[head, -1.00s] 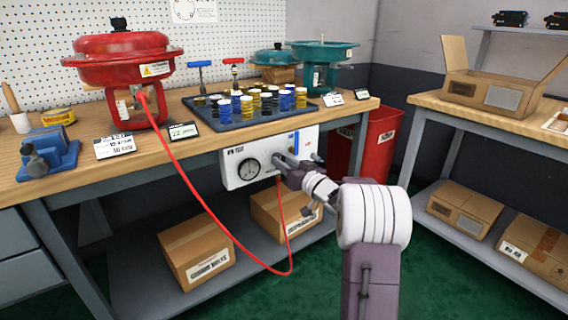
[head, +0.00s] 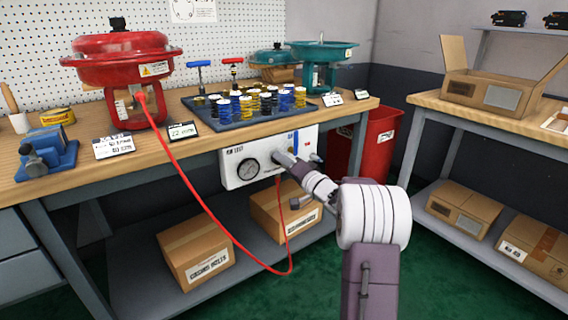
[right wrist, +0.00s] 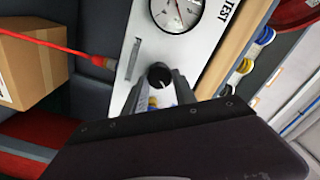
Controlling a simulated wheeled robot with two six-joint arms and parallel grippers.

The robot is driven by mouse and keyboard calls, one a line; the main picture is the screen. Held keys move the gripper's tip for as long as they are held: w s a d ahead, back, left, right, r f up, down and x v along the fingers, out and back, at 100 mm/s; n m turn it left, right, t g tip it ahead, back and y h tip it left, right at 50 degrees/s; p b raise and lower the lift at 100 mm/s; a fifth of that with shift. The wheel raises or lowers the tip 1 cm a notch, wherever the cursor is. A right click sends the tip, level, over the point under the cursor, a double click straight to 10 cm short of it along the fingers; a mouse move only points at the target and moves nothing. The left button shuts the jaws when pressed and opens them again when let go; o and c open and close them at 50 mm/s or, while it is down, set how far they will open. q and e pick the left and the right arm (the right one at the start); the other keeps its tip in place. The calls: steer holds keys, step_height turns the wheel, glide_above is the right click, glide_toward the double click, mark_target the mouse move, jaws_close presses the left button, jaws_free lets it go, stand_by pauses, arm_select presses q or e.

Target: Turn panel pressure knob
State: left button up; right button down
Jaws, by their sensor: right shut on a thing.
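The white pressure panel (head: 232,180) hangs under the front edge of the workbench, with a round gauge (head: 249,169) on its left part. The gauge also shows at the top of the right wrist view (right wrist: 177,12). My right gripper (head: 279,156) reaches the panel just right of the gauge. In the right wrist view, the dark round pressure knob (right wrist: 159,75) sits between its fingertips, and the gripper is shut on it. In the head view my gripper hides the knob. My left gripper is not in view.
A red hose (head: 198,198) loops from the red valve actuator (head: 119,58) down below the panel. The bench (head: 75,174) carries a tray (head: 205,126) of colored spools. Cardboard boxes (head: 196,248) lie on the lower shelf. A red bin (head: 375,145) stands right of the panel.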

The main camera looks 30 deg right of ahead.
steer(key=shift+f+m, duration=0.2)
steer(key=shift+m, duration=0.2)
steer(key=c, duration=1)
jaws_free()
steer(key=shift+r, duration=0.1)
steer(key=s+b, duration=0.6)
steer(key=b, duration=0.1)
steer(key=s+b, duration=0.3)
steer(key=b, duration=0.1)
steer(key=shift+d, duration=0.3)
